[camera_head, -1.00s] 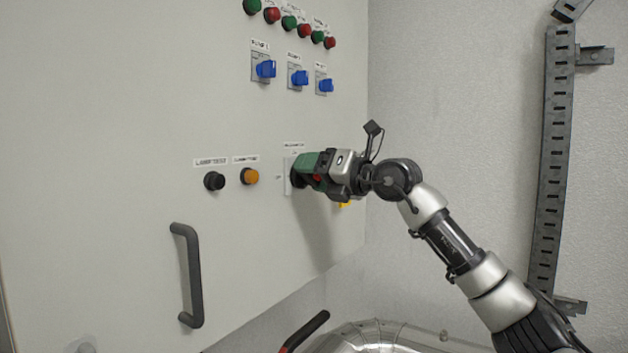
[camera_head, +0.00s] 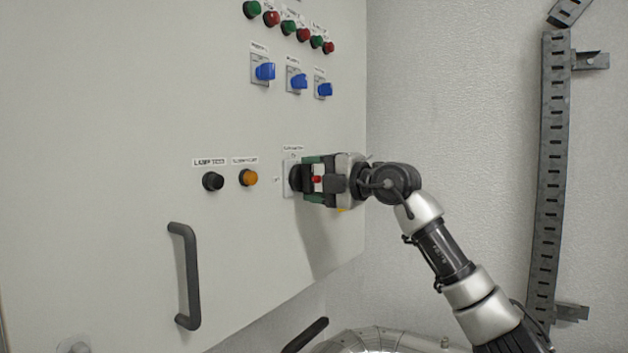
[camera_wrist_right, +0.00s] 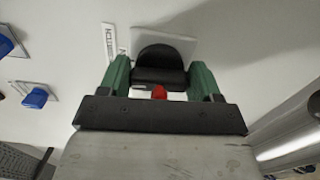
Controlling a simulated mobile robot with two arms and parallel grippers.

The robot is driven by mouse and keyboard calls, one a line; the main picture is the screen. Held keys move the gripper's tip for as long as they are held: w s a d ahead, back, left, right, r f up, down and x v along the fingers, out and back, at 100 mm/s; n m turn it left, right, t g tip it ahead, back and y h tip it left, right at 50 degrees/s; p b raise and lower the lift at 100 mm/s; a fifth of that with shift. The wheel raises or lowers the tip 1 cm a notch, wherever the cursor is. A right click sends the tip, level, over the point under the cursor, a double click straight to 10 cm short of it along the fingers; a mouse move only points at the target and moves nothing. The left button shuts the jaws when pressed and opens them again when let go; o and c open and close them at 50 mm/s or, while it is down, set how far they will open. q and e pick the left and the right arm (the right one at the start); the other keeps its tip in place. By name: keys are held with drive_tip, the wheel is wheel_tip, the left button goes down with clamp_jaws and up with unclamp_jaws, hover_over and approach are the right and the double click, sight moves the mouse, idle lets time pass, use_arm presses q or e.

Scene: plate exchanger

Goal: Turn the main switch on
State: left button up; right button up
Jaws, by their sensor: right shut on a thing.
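The main switch is a black rotary knob (camera_head: 294,178) on a pale square plate (camera_head: 288,187), low on the right side of the white cabinet door. My right gripper (camera_head: 308,177) reaches it from the right and is shut on the knob. In the right wrist view, the black knob (camera_wrist_right: 160,62) sits between the two green fingers of my right gripper (camera_wrist_right: 160,78). A red part (camera_wrist_right: 159,92) shows just below the knob there. The fingers hide part of the knob, so its exact pointing is hard to read. My left gripper is not in view.
A black lamp-test button (camera_head: 213,181) and an orange button (camera_head: 248,178) sit left of the switch. Blue rotary switches (camera_head: 298,80) and green and red lamps are above. A dark door handle (camera_head: 188,275) stands out lower left. A metal vessel (camera_head: 385,338) is below.

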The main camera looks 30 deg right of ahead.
drive_tip(key=shift+m, duration=0.6)
drive_tip(key=o, duration=0.9)
drive_tip(key=shift+s+d+f+b, duration=0.2)
drive_tip(key=shift+s+b, duration=0.25)
drive_tip(key=b+v, duration=0.3)
drive_tip(key=v, duration=0.7)
drive_tip(key=shift+r+b, duration=0.15)
drive_tip(key=shift+b, duration=0.15)
